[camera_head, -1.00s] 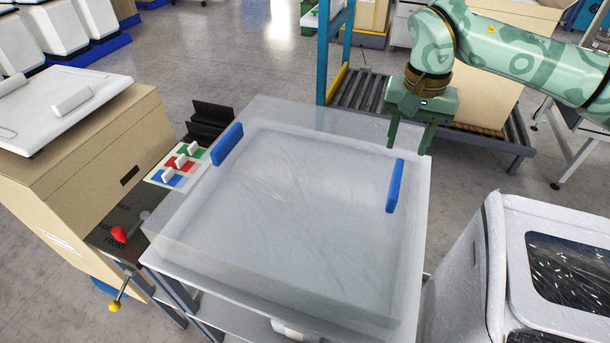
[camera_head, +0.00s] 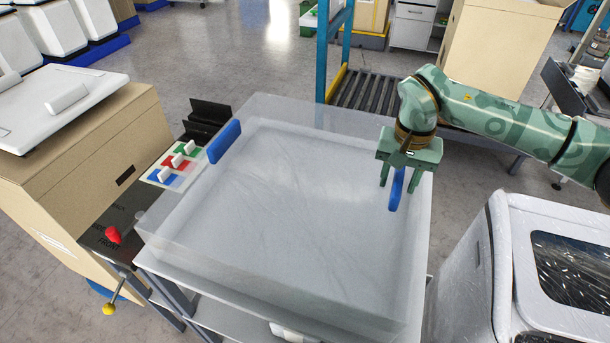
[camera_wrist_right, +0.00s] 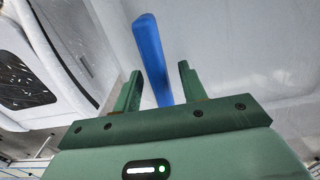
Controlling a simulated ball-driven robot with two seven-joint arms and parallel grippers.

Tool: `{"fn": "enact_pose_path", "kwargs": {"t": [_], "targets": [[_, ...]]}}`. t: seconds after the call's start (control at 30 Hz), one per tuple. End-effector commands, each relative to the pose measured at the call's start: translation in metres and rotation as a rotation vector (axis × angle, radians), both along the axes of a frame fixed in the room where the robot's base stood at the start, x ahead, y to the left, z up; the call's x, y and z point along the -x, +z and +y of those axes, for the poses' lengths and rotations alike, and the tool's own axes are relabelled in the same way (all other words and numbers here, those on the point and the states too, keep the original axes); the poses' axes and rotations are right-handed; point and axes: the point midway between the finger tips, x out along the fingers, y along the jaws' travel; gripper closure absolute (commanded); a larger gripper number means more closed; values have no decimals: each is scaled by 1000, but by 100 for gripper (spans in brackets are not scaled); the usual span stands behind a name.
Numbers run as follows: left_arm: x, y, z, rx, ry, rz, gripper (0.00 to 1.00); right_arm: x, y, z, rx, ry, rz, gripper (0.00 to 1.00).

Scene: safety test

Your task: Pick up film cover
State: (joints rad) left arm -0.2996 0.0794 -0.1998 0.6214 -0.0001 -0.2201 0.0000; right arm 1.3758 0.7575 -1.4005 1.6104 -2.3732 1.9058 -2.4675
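The film cover (camera_head: 270,220) is a large translucent box-like cover on a table in the middle of the head view. It has a blue handle on its left side (camera_head: 225,141) and another blue handle on its right side (camera_head: 397,189). My right gripper (camera_head: 399,185) is open above the right blue handle, with its fingers on either side of the handle's far end. In the right wrist view the blue handle (camera_wrist_right: 150,55) extends forward from between the two green fingers, with visible gaps beside it. My left gripper is not in view.
A plastic-wrapped white machine (camera_head: 505,270) stands at the right. A roller conveyor (camera_head: 365,91) is behind.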

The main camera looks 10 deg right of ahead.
Motion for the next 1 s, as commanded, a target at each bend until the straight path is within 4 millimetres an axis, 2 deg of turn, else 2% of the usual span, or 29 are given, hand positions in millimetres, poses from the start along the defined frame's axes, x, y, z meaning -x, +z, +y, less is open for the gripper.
{"fn": "enact_pose_path", "kwargs": {"t": [0.03, 0.13, 0.17, 0.47, 0.63, 0.8, 1.0], "targets": [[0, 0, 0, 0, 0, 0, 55, 0, 0, 0, 0, 0, 0, 69], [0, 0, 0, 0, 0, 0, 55, 0, 0, 0, 0, 0, 0, 97], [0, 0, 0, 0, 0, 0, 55, 0, 0, 0, 0, 0, 0, 100], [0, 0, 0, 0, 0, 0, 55, 0, 1, 0, 0, 1, -1, 100], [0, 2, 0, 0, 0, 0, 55, -1, 11, 0, 0, 1, -4, 100], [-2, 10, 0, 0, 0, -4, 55, 1, 40, -1, 0, 1, -7, 100], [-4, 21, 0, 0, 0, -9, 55, 35, 84, -18, 0, 0, -8, 100]]}}
